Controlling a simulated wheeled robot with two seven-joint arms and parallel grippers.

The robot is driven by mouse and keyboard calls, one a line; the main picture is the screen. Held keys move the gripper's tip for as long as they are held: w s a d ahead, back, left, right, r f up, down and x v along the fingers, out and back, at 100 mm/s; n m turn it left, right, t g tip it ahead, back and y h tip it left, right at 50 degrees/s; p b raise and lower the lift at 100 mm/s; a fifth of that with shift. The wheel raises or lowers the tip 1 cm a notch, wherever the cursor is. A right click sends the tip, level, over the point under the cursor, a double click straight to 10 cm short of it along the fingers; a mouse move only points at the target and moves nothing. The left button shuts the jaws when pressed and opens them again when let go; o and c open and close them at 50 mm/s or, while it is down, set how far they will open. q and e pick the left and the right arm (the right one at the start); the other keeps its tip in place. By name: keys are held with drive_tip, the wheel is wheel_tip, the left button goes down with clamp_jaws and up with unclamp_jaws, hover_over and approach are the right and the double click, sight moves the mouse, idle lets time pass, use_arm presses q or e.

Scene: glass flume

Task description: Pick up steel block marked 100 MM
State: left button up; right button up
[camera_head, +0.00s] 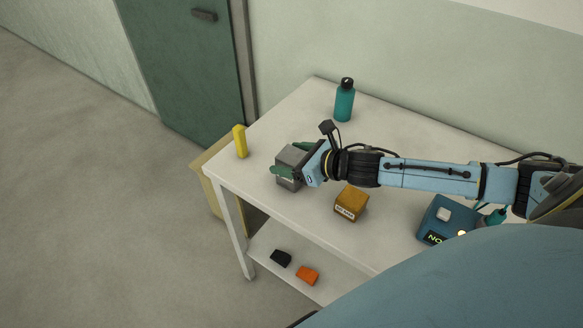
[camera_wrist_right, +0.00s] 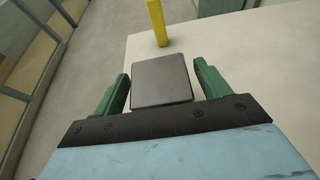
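A grey steel block (camera_head: 287,168) sits on the white table near its left end. No marking on it can be read. My right gripper (camera_head: 285,160) reaches it from the right, with one green finger on the near side and the other partly hidden behind it. In the right wrist view, the grey block (camera_wrist_right: 161,82) lies between the two fingers of the right gripper (camera_wrist_right: 162,70), with a narrow gap on each side. The gripper is open around the block. My left gripper is not in view.
On the table (camera_head: 312,103) stand a yellow object (camera_head: 240,141), a teal bottle (camera_head: 344,101), a brown labelled block (camera_head: 351,203) and a blue box with a display (camera_head: 442,221). A black piece (camera_head: 281,258) and an orange piece (camera_head: 308,275) lie on the lower shelf.

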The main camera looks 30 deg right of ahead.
clamp_jaws()
drive_tip(key=shift+w+r, duration=0.1)
drive_tip(key=shift+r, duration=0.1)
